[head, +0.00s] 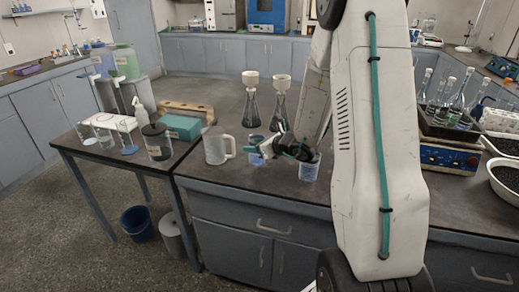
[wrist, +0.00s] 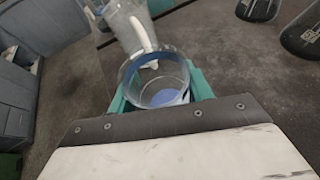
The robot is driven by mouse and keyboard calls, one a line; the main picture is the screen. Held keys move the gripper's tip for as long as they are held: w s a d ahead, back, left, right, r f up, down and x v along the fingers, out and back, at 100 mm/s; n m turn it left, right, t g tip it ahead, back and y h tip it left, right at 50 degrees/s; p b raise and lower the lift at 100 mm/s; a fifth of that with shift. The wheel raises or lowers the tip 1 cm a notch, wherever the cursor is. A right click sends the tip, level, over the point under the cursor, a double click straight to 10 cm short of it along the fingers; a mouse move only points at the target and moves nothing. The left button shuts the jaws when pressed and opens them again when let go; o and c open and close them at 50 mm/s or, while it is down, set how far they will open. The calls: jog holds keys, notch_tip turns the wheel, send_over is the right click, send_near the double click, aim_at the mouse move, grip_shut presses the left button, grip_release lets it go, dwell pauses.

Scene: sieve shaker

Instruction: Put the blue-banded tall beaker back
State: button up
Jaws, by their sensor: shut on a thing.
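A clear beaker with blue on it (head: 256,159) is between the fingers of my gripper (head: 266,148), left of the wrist in the head view. In the wrist view, my gripper (wrist: 160,92) has its teal fingers on both sides of this beaker (wrist: 158,70). Its blue rim band and a blue disc at the bottom show there. It looks upright, low over or on the dark bench; I cannot tell if it touches. A second clear beaker with blue (head: 309,168) stands right of my gripper, near the bench front edge.
A white-handled jug (head: 217,147) stands close left of the held beaker, and also shows in the wrist view (wrist: 130,25). Two conical flasks with white funnels (head: 251,105) (head: 279,108) stand behind. A rack of flasks (head: 452,115) and a pan (head: 506,178) are at right.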

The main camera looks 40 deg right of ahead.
jog(key=shift+d+f, duration=0.15)
jog(key=shift+f, duration=0.3)
jog(key=shift+d+f, duration=0.2)
jog(key=shift+f, duration=0.45)
jog(key=shift+d+f, duration=0.2)
jog(key=shift+f, duration=0.4)
jog(key=o, duration=1.1)
jog(key=shift+f, duration=0.15)
